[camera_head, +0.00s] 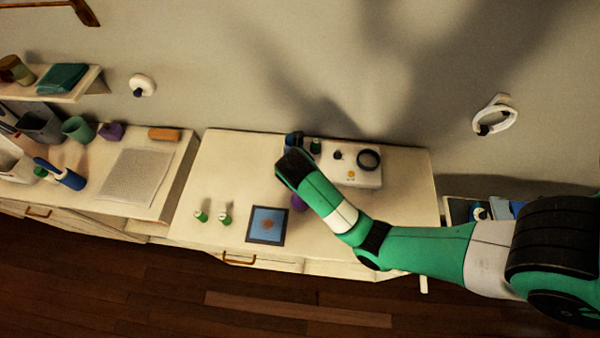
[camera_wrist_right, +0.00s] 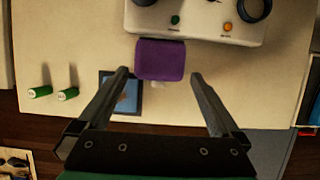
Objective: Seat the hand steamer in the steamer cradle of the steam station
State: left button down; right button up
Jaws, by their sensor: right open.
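The steam station (camera_head: 345,177) is a white box near the back right of the cabinet top, with a dark ring (camera_head: 368,160) on its right. In the right wrist view the station (camera_wrist_right: 200,28) shows at the top, with two dark rings, a green button and an orange button. A purple block-like object (camera_wrist_right: 160,58) lies in front of it, partly hidden in the head view (camera_head: 298,202). I cannot tell whether it is the hand steamer. My right gripper (camera_wrist_right: 160,75) is open above it, with the object showing between its fingertips. My left gripper is not in view.
A blue square pad (camera_head: 266,225) lies near the front edge. A left-hand counter (camera_head: 132,178) holds cups and a cloth. The cabinet top's left side is mostly clear.

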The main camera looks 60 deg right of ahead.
jog(key=shift+a+r, duration=0.2)
jog(key=shift+r, duration=0.35)
